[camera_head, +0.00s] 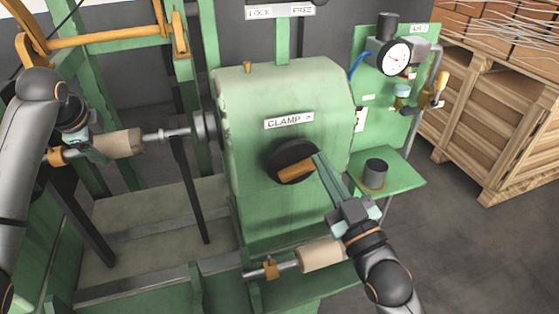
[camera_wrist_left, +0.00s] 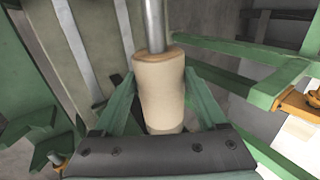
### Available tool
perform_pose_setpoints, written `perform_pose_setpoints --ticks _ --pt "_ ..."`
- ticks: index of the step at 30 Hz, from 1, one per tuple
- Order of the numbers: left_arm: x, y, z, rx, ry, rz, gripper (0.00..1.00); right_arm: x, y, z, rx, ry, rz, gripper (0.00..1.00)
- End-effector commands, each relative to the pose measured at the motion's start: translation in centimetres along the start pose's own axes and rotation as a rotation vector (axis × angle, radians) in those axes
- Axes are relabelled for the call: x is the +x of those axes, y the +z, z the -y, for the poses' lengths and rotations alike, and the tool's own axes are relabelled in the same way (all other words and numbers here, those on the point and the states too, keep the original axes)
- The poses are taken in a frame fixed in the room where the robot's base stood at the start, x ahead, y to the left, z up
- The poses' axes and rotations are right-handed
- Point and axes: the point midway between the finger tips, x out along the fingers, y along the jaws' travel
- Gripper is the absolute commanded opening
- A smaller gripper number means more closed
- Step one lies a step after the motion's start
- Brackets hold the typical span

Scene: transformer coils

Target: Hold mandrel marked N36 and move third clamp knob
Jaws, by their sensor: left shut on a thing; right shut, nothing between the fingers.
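A beige mandrel (camera_head: 124,142) on a metal shaft is at the left, in line with the machine's spindle. My left gripper (camera_head: 92,150) is shut on it; the left wrist view shows the mandrel (camera_wrist_left: 160,80) between the fingers. No N36 mark is readable on it. The clamp knob, a black disc (camera_head: 283,155) with an orange bar, is on the green machine under the sign "CLAMP". My right gripper (camera_head: 318,160) is shut and empty, with its fingertips at the end of the orange bar. I cannot tell whether they touch it.
A second beige mandrel (camera_head: 321,256) lies on the lower front of the green machine (camera_head: 290,90). A dark cup (camera_head: 375,173) stands on the green side shelf (camera_head: 402,184). A gauge (camera_head: 397,57) is above. Wooden crates (camera_head: 500,120) stand at the right, with clear floor before them.

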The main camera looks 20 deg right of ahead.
Motion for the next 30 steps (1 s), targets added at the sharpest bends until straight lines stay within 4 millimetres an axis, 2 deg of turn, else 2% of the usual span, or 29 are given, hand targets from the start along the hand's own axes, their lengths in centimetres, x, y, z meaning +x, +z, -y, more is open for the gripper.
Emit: perform_pose_setpoints --ticks 8,12,16,30 --pt "-0.1 0.0 0.1 0.000 -0.002 -0.001 0.00 4.2 -0.1 0.0 0.001 0.000 -0.004 0.00" --pt "0.0 0.0 0.1 0.000 -0.002 -0.001 0.00 3.5 2.2 0.1 -0.002 -0.002 0.006 0.00" --pt "-0.1 0.0 0.1 0.000 -0.002 -0.001 0.00 3.1 3.3 0.1 -0.001 -0.001 0.004 0.00" --pt "0.0 0.0 0.0 0.000 -0.001 -0.001 0.00 2.8 3.8 0.0 0.000 0.000 0.000 0.00"
